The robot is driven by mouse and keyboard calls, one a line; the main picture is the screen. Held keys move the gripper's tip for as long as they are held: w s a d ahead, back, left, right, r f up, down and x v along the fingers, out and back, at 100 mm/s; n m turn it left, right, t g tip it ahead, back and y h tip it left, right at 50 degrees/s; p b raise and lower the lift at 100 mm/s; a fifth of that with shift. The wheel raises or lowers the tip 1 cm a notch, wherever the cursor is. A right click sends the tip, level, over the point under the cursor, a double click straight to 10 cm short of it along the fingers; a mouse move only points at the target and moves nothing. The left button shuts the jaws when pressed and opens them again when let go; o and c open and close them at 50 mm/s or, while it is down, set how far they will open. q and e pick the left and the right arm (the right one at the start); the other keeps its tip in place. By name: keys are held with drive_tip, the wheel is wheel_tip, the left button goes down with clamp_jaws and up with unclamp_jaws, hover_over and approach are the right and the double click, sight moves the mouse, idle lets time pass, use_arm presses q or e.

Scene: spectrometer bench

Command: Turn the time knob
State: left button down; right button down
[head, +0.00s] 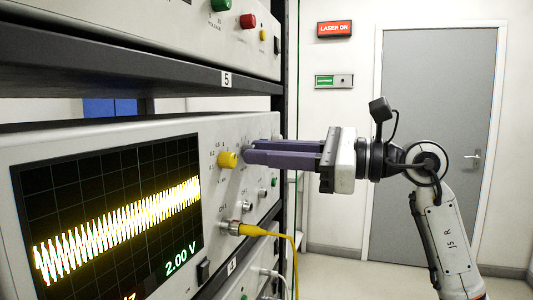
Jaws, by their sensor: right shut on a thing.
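The oscilloscope (110,135) fills the left of the view, with a yellow trace on its dark screen (110,210) and "2.00 V" below it. My right gripper (248,152) reaches in from the right, its purple fingers level and touching or nearly touching the control panel. It is shut on a knob there, taken to be the time knob, which the fingers hide. A yellow knob (228,159) sits just left of the fingertips, free of them. My left gripper is not in view.
A yellow cable (270,234) plugs into the panel below the fingers and hangs down. A shelf edge (150,80) and an instrument with green (221,4) and red (248,20) knobs are above. A rack post (288,100) stands close behind the fingers.

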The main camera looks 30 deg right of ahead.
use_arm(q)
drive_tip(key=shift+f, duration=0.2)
use_arm(e)
drive_tip(key=shift+f, duration=0.1)
use_arm(q)
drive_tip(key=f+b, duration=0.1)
drive_tip(key=b, duration=0.1)
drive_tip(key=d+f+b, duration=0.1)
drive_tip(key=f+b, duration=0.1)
drive_tip(key=b, duration=0.1)
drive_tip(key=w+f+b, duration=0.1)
drive_tip(key=b, duration=0.2)
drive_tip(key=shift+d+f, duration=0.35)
use_arm(e)
drive_tip(key=n, duration=2.3)
drive_tip(key=shift+n, duration=0.3)
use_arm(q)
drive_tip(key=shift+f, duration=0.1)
use_arm(e)
drive_tip(key=c, duration=1.6)
unclamp_jaws()
drive_tip(key=shift+c, duration=0.2)
